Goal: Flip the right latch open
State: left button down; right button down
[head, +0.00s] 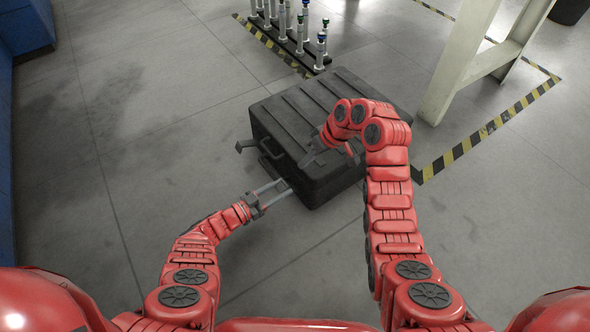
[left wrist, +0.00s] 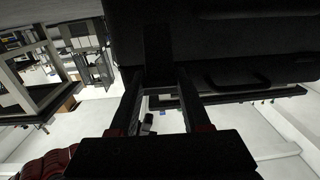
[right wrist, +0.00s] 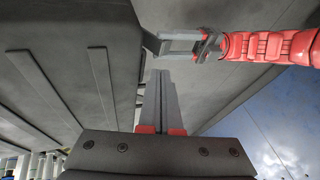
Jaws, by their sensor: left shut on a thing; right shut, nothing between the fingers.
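A black ribbed case (head: 325,110) sits on the floor. My left gripper (head: 283,188) is at the lower front of the case, shut on the right latch (left wrist: 158,52), a dark tab between its fingers in the left wrist view. In the head view the fingertips hide most of that latch. My right gripper (head: 306,161) is shut and empty, close above the case's near front edge. Its closed fingers show in the right wrist view (right wrist: 160,95), with my left gripper (right wrist: 168,45) beyond them.
The case handle (left wrist: 240,78) is beside the latch. A rack of posts (head: 297,35) stands behind the case. A white frame leg (head: 460,65) and striped floor tape (head: 490,128) are at the right. The floor at left is clear.

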pick_arm(q)
jog(key=shift+d+f, duration=0.1)
jog(key=shift+f, duration=0.05)
pick_arm(e)
send_near(282, 185)
jog(key=x, duration=0.5)
jog(key=shift+w+d+f, duration=0.2)
jog(key=shift+w+f, duration=0.1)
jog(key=shift+w, duration=0.1)
pick_arm(q)
jog(key=shift+d, duration=0.1)
pick_arm(e)
jog(key=shift+s+a+f, duration=0.4)
jog(key=shift+s+a, duration=0.1)
pick_arm(q)
jog(key=c, duration=0.7)
grip_release()
jog(key=shift+o, duration=1)
pick_arm(e)
jog(key=shift+f, duration=0.15)
pick_arm(q)
jog(key=shift+o, duration=0.7)
pick_arm(e)
jog(key=shift+w, duration=0.1)
